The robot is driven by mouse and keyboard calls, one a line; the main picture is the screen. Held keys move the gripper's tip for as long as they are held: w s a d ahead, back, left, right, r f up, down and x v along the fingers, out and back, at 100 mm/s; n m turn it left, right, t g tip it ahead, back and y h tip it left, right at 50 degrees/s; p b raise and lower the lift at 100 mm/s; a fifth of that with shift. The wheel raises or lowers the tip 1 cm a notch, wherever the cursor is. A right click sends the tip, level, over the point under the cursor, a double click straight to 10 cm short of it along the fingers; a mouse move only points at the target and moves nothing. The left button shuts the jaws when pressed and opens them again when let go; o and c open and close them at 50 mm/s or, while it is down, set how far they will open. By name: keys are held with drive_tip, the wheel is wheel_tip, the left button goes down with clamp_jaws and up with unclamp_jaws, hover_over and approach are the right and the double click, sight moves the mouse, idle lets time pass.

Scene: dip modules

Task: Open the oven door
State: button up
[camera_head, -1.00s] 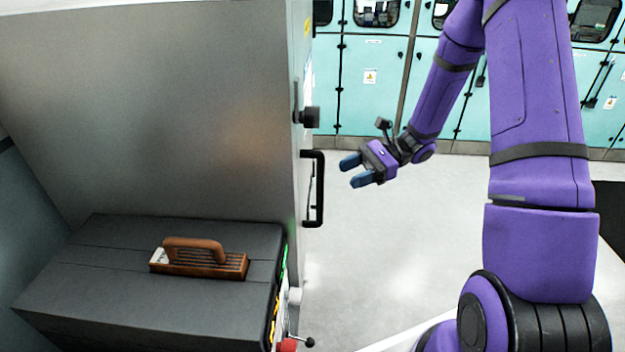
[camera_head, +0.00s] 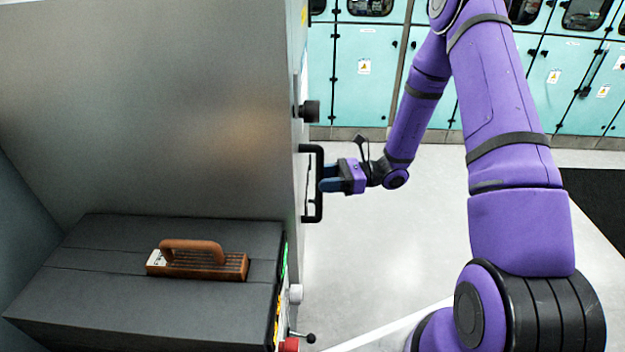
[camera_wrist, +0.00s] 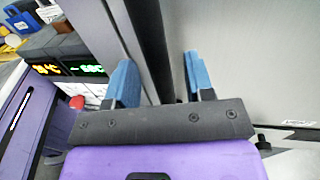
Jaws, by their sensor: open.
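The oven is a large grey cabinet (camera_head: 150,110) filling the left of the head view. Its black, upright bar handle (camera_head: 318,205) stands out from the edge of the front. My gripper (camera_head: 324,179) is at the handle's mid-height, pointing left, with its blue fingertips overlapping the bar. In the wrist view, my gripper (camera_wrist: 160,82) is open, with one blue finger on each side of a dark bar (camera_wrist: 152,45) that looks like the handle. Whether a finger touches it I cannot tell. The door looks shut.
A black knob (camera_head: 309,111) sits above the handle. A brown wooden-handled block (camera_head: 205,266) lies on a dark box (camera_head: 90,290) at the lower left. Lit displays (camera_wrist: 65,69) show in the wrist view. The pale floor (camera_head: 390,250) to the right is clear; teal cabinets (camera_head: 368,75) stand behind.

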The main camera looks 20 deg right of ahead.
drive_tip(key=shift+w+a, duration=0.2)
drive_tip(key=shift+a, duration=0.65)
drive_tip(key=shift+w+a, duration=0.15)
drive_tip(key=shift+a, duration=0.7)
clamp_jaws()
